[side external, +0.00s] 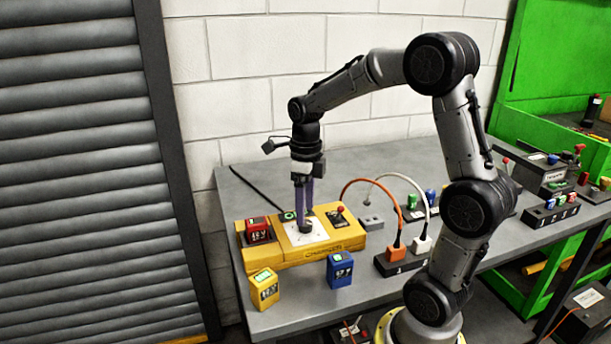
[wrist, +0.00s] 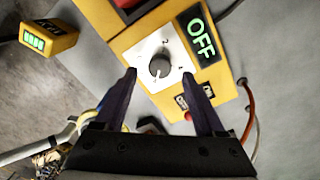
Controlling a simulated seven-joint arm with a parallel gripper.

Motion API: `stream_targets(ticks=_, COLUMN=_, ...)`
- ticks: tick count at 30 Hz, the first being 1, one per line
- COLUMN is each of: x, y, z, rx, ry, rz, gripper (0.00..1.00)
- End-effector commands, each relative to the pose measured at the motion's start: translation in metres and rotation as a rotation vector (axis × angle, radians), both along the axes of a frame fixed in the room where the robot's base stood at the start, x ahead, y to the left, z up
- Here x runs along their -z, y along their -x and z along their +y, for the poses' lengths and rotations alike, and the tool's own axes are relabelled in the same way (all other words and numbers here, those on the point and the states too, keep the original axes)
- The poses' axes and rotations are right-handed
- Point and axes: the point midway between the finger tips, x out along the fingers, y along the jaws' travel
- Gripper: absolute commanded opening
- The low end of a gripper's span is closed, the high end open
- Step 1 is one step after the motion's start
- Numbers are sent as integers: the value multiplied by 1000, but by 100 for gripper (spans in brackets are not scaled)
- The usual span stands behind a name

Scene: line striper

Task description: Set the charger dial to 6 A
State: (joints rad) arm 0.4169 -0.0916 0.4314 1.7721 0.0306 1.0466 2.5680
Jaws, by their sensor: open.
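The yellow charger (side external: 318,250) sits on the grey table, with a white dial plate on its top. In the wrist view the dial (wrist: 159,67) is a dark round knob with a light pointer mark on the white plate (wrist: 168,42); the marks around it are too small to read. The charger display (wrist: 200,36) shows OFF in green. My gripper (wrist: 160,76) is open, pointing down over the plate. Its two dark fingers stand apart on either side of the dial, without visible contact.
A red battery (side external: 257,229) sits on the charger's left end. A yellow battery (side external: 264,289) and a blue battery (side external: 340,269) stand in front of it. A power strip (side external: 400,262) with orange and white plugs lies to the right, its cables arching near the charger.

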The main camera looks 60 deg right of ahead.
Motion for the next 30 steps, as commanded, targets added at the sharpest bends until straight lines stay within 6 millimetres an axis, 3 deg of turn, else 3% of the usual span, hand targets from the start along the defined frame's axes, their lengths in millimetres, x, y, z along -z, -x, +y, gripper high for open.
stream_targets(ticks=9, x=-70, y=-2, z=-3, rx=1, ry=3, rz=-5, gripper=72)
stream_targets(ticks=15, x=-96, y=-1, z=-3, rx=1, ry=2, rz=-3, gripper=72)
stream_targets(ticks=30, x=-105, y=-1, z=-2, rx=-4, ry=1, rz=-2, gripper=72)
